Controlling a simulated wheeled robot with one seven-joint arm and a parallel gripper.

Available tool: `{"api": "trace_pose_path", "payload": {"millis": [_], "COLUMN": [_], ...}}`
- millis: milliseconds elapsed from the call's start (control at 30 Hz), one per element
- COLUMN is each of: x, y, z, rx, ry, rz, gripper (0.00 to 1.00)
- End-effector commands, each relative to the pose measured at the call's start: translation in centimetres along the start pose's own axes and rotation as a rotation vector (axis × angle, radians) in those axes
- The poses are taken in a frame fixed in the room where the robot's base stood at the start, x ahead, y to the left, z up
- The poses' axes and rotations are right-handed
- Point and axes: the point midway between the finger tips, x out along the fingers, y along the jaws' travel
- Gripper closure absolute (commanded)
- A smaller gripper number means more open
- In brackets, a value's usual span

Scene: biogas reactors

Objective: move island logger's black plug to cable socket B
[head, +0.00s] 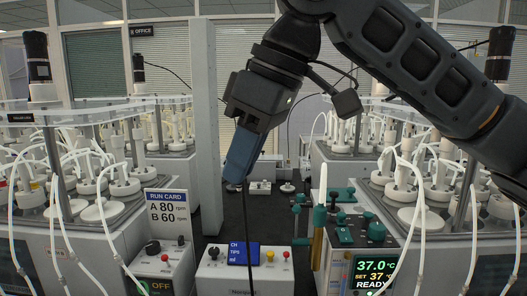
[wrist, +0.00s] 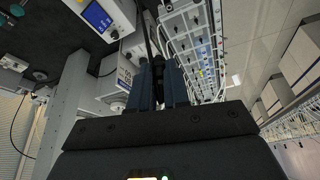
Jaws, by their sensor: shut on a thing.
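My gripper (head: 236,168) hangs in the middle of the head view, above the dark bench, with blue fingers close together. In the wrist view the gripper (wrist: 158,90) is shut on a black plug (wrist: 157,72). A dark cable runs away from the plug past the fingertips. In the head view the plug is mostly hidden by the fingers. A white box with a blue screen (head: 243,254), possibly the island logger, stands below the gripper at the front of the bench. I cannot make out cable socket B.
A run card (head: 168,208) reads A 80 rpm, B 60 rpm, above a control box (head: 163,264) showing OFF. A green-fitted unit (head: 370,238) reads 37.0 °C, READY. Reactors with white tubing crowd both sides. A grey post (head: 206,120) stands left of my gripper.

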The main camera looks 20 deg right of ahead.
Motion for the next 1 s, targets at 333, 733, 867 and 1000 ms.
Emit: {"api": "trace_pose_path", "payload": {"millis": [333, 733, 867, 1000], "x": [1.0, 2.5, 3.0, 3.4], "y": [-0.9, -1.8, -2.1, -2.5], "z": [-2.9, -6.1, -7.1, -8.2], "rx": [-0.001, -0.001, -0.001, -0.001], "ry": [0.001, 0.0, 0.0, 0.0], "rz": [-0.001, 0.0, -0.001, 0.0], "gripper": [1.0, 1.0, 1.0, 1.0]}}
